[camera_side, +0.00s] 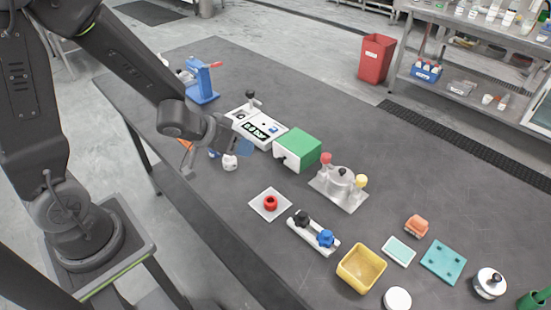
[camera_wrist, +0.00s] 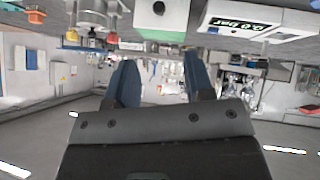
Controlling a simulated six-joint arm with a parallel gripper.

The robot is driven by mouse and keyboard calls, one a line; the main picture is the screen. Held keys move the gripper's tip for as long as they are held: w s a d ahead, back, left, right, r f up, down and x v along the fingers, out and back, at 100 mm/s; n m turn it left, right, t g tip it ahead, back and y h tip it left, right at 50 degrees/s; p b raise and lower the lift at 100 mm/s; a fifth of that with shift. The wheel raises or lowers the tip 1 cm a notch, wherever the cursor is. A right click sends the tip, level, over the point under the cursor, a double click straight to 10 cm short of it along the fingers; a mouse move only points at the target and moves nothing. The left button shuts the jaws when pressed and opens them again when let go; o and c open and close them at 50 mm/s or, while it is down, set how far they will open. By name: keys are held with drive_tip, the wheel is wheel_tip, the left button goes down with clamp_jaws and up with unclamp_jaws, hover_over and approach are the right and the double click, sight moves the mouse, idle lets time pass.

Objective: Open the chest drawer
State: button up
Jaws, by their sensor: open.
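The chest (camera_side: 301,145) is a small box with a green top and a white drawer front, near the middle of the table in the side view. A small dark knob sits on the white front, which faces lower left. The drawer looks shut. In the wrist view the picture is upside down, and the white drawer front (camera_wrist: 176,13) with its dark knob shows at the top edge. My gripper (camera_wrist: 157,58) is open, with nothing between its blue fingers. In the side view my gripper (camera_side: 241,147) is left of the chest, apart from it.
A white scale-like device with a display (camera_side: 257,128) stands just behind my gripper. A small white object (camera_side: 230,162) lies close below it. A metal stand with red and yellow knobs (camera_side: 339,188) is right of the chest. Clear tabletop lies in front of the drawer.

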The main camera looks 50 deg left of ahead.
sight(278, 160)
drive_tip(key=x, duration=1.4)
drive_tip(key=shift+s+d, duration=0.1)
clamp_jaws()
